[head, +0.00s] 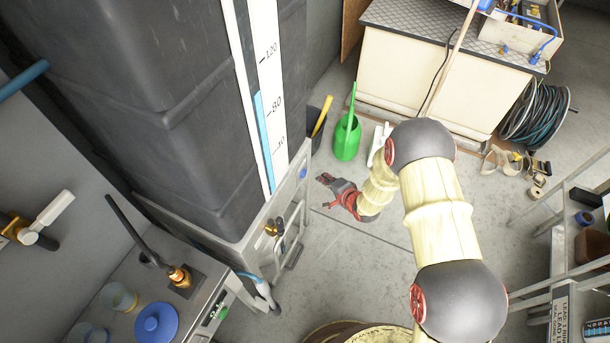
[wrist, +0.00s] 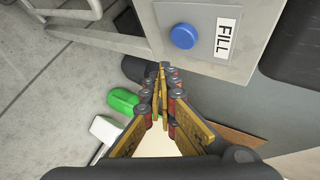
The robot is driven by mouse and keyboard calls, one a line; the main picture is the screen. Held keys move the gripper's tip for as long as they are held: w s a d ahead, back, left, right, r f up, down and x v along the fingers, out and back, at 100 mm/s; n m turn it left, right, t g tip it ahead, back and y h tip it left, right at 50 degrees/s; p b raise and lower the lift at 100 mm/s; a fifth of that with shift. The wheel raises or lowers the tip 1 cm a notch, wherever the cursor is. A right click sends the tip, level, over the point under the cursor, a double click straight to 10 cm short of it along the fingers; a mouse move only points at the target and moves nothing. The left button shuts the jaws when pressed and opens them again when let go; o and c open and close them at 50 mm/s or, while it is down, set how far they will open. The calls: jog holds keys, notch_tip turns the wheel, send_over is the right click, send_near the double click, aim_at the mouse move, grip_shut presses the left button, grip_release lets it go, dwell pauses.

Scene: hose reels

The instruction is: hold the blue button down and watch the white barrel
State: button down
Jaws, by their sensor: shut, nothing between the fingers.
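The blue button (wrist: 183,36) is a round knob on a grey metal plate beside a label reading FILL in the wrist view. In the head view the button (head: 303,173) is a small blue spot on the metal frame at the foot of a dark tank. My gripper (head: 322,179) is just right of it there, shut and empty. In the wrist view the closed fingertips (wrist: 161,68) point towards the plate, below and left of the button, and look apart from it. I cannot make out a white barrel in either view.
The dark tank (head: 165,90) carries a white numbered gauge (head: 268,90) with a blue column a little above 80. A green watering can (head: 347,137) stands on the floor behind my gripper. A bench (head: 200,293) is at lower left, a shelf rack (head: 570,190) at right.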

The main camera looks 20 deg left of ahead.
aim_at(304, 174)
jog(key=shift+w+a, duration=0.15)
jog(key=shift+a, duration=1.3)
jog(key=shift+a, duration=0.2)
jog(key=shift+a, duration=0.25)
jog(key=shift+a, duration=0.6)
dwell(5.5)
